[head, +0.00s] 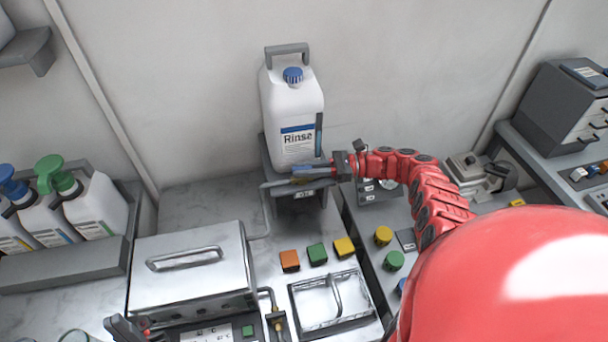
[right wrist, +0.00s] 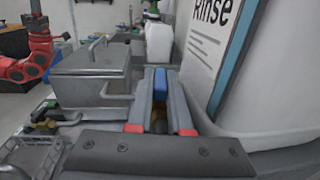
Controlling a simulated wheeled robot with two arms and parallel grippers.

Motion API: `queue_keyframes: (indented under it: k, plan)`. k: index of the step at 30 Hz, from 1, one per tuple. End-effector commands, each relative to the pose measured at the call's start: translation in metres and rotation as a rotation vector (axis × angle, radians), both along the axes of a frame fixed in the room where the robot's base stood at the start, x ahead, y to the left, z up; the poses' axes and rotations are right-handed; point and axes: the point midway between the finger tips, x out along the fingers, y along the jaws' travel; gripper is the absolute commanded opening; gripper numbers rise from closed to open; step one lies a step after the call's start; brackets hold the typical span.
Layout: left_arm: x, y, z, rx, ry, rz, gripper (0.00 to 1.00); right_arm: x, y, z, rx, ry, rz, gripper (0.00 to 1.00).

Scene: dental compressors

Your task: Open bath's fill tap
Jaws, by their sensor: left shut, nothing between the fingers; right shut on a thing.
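The bath is a lidded metal box (head: 190,270) left of centre in the head view; it also shows in the right wrist view (right wrist: 92,75). A grey pipe (head: 262,212) runs to it from below the white Rinse canister (head: 292,110). The blue tap handle (right wrist: 160,84) lies between the fingers of my right gripper (right wrist: 161,100). In the head view, my right gripper (head: 308,173) is at the canister's base, shut on the handle, and largely hides the tap. My left gripper (head: 122,328) is shut and empty at the bath's front left, partly cut off.
Orange, green and yellow blocks (head: 317,254) and a metal basket (head: 332,300) stand right of the bath. Pump bottles (head: 95,205) stand in a grey rack at left. The canister rises close beside my right gripper. Bare counter (head: 205,195) lies behind the bath.

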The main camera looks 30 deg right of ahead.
Motion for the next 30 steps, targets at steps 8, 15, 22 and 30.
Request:
queue_keyframes:
  k: [8,15,22,30]
  plan:
    - [0.000,0.000,-0.004,0.000,0.000,0.000,0.00,0.000,-0.001,0.000,0.000,0.000,0.011,0.00]
    - [0.000,0.000,-0.003,0.000,0.000,0.000,0.00,0.000,-0.001,0.001,0.000,-0.001,0.011,0.00]
    - [0.000,0.000,-0.003,0.000,0.000,0.000,0.00,0.000,0.000,0.001,0.000,0.000,0.011,0.30]
    - [0.000,0.000,-0.011,0.000,0.000,0.000,0.00,-0.004,-0.011,-0.003,-0.003,0.001,0.011,0.30]
